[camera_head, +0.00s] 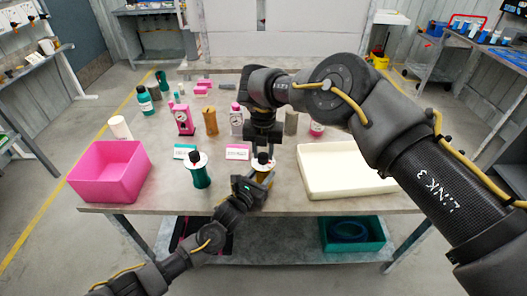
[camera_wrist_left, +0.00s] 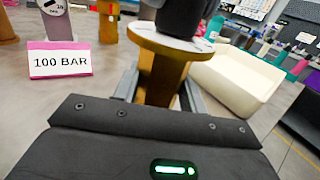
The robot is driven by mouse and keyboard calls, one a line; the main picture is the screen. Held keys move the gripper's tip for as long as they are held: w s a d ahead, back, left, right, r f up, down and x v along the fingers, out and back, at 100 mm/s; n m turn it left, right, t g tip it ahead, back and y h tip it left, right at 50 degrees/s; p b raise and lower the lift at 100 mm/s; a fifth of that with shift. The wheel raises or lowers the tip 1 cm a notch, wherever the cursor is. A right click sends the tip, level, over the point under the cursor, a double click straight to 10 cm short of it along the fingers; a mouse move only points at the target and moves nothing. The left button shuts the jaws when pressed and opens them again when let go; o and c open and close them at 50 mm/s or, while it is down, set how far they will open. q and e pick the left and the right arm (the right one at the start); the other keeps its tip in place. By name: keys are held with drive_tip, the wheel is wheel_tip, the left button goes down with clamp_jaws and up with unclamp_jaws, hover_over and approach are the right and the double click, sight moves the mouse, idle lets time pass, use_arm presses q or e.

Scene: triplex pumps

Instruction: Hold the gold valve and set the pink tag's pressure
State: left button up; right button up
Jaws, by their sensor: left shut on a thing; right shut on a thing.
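The gold valve (camera_wrist_left: 160,78) has a gold body, a white dial disc (camera_wrist_left: 172,40) and a black knob (camera_wrist_left: 184,14). In the head view the valve (camera_head: 263,171) stands near the front edge of the table. My left gripper (camera_head: 259,180) is shut around its body from the front. My right gripper (camera_head: 262,148) comes down from above and is shut on the knob; its fingertips are partly hidden. The pink-edged tag (camera_head: 237,152) stands just behind and left of the valve. In the left wrist view the tag (camera_wrist_left: 60,62) reads 100 BAR. The dial's setting cannot be read.
A teal valve (camera_head: 199,171) and a teal-edged tag (camera_head: 185,151) stand left of the gold valve. A pink bin (camera_head: 108,172) is at left, a cream tray (camera_head: 348,172) at right. Gauges and cylinders, including a gold one (camera_head: 210,121), stand behind.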

sight(263, 155)
drive_tip(key=shift+n, duration=0.5)
drive_tip(key=o, duration=1)
drive_tip(key=shift+r, duration=0.1)
wheel_tip(263, 155, up, 12)
drive_tip(key=shift+f, duration=0.1)
use_arm(q)
drive_tip(key=o, duration=1.3)
